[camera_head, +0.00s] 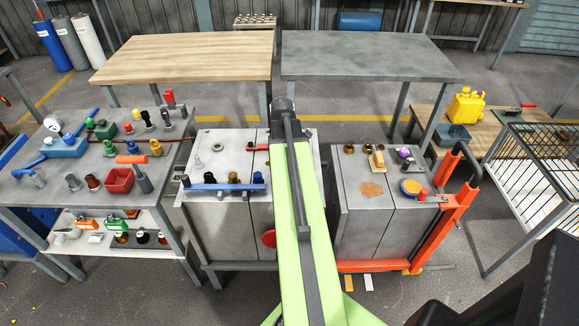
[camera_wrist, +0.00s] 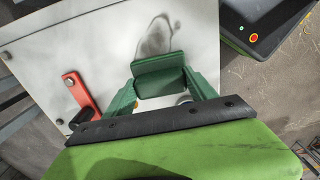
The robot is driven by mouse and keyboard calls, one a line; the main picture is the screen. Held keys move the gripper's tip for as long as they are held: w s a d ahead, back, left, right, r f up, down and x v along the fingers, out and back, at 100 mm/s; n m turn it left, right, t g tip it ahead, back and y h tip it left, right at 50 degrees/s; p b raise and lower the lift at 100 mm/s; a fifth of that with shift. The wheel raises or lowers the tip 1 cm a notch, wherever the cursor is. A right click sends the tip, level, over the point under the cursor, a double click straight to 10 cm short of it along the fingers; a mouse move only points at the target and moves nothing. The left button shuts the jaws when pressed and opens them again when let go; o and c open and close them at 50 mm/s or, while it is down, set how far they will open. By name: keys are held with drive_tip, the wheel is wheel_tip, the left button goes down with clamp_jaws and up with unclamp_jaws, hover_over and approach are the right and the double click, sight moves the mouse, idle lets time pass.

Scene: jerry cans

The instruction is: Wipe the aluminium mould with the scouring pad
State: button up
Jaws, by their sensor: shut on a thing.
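My gripper (camera_wrist: 160,84) is shut on a green scouring pad (camera_wrist: 160,66), with one green finger at each side of it. A pale metal face, apparently the aluminium mould (camera_wrist: 105,45), lies beyond the pad. A dark grey smudge (camera_wrist: 154,35) shows on it just past the pad's far edge. I cannot tell whether the pad touches the face. In the head view my arm hides the gripper and pad, and covers part of the grey metal blocks (camera_head: 225,150) in the middle.
A red lever (camera_wrist: 78,92) stands at the face's left, near my gripper. A dark box with a screen (camera_wrist: 264,18) is at the upper right. In the head view, a blue bar (camera_head: 215,187) lies on the left block. A cluttered bench (camera_head: 40,195) stands left; two tables (camera_head: 185,55) behind look clear.

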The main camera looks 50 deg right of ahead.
drive_tip(key=shift+w+a, duration=0.45)
drive_tip(key=shift+w, duration=0.05)
drive_tip(key=shift+f, duration=0.15)
drive_tip(key=shift+s, duration=0.1)
drive_tip(key=shift+c, duration=0.6)
drive_tip(key=shift+s+d, duration=1.8)
drive_tip(key=shift+s, duration=0.25)
drive_tip(key=shift+s+d, duration=1.8)
drive_tip(key=shift+s, duration=0.2)
drive_tip(key=shift+s+a+r, duration=0.1)
drive_tip(key=shift+a+r, duration=0.1)
drive_tip(key=shift+w+a+f, duration=0.1)
drive_tip(key=shift+w+a, duration=0.9)
drive_tip(key=shift+w, duration=0.15)
drive_tip(key=shift+w+a, duration=1.3)
drive_tip(key=shift+w, duration=0.15)
drive_tip(key=shift+w+a, duration=1.25)
drive_tip(key=shift+w, duration=0.2)
